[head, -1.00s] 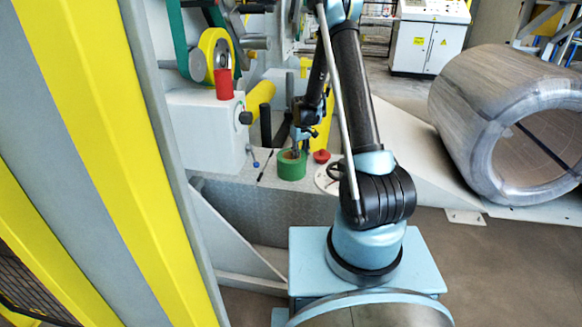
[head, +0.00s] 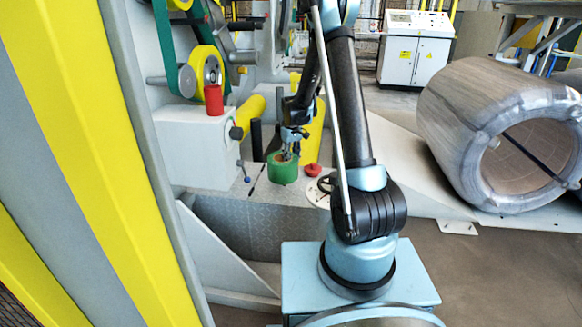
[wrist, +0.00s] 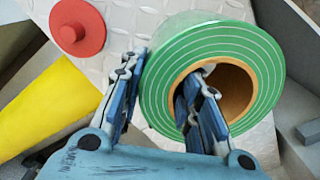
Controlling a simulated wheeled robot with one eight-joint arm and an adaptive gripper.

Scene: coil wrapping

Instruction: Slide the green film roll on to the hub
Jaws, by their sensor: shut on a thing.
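The green film roll (head: 283,170) is at the metal plate in the middle of the head view. In the wrist view its ringed green end face and brown core (wrist: 238,88) face the camera. My gripper (head: 290,146) is shut on the roll's wall, with one finger inside the core and the other along the outside, as the wrist view shows (wrist: 165,98). Whether the roll still touches the plate is hard to tell. I cannot tell for sure which part is the hub; a dark round end (head: 237,132) sticks out from the white block left of the roll.
A red disc (head: 312,170) lies right of the roll and also shows in the wrist view (wrist: 77,27). A red cylinder (head: 214,100) stands on the white block (head: 190,150). Small rods stand left of the roll. A large wrapped coil (head: 470,130) is at the right.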

